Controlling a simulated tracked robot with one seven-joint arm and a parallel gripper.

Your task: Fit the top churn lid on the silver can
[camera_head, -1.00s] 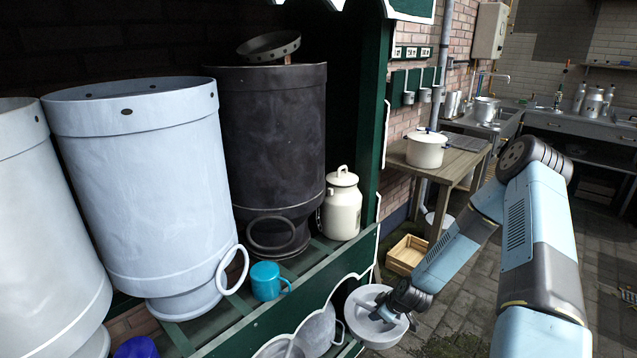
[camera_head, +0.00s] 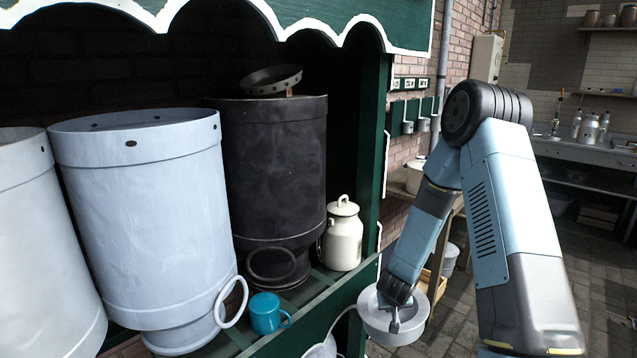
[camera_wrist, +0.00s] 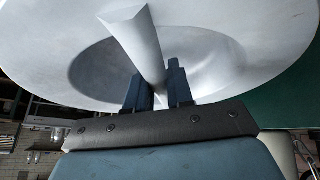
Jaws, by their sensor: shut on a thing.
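A round pale grey lid (camera_head: 370,322) hangs below my arm, beside the shelf's front edge. My gripper (camera_head: 394,316) is shut on the bar handle across the lid's hollow face. In the wrist view, the handle (camera_wrist: 133,38) stands between the fingers of my gripper (camera_wrist: 159,82), with the lid (camera_wrist: 230,55) filling the upper picture. Large cans stand on the shelf: a whitish-silver one (camera_head: 40,250) at the far left, cut by the picture edge, and a pale blue-grey one (camera_head: 145,220) beside it. I cannot tell which is the silver can. Both look open-topped.
A cream churn (camera_head: 343,240) and teal mug (camera_head: 266,312) stand near the shelf edge. The green post (camera_head: 375,150) and scalloped top board (camera_head: 310,15) frame the opening.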

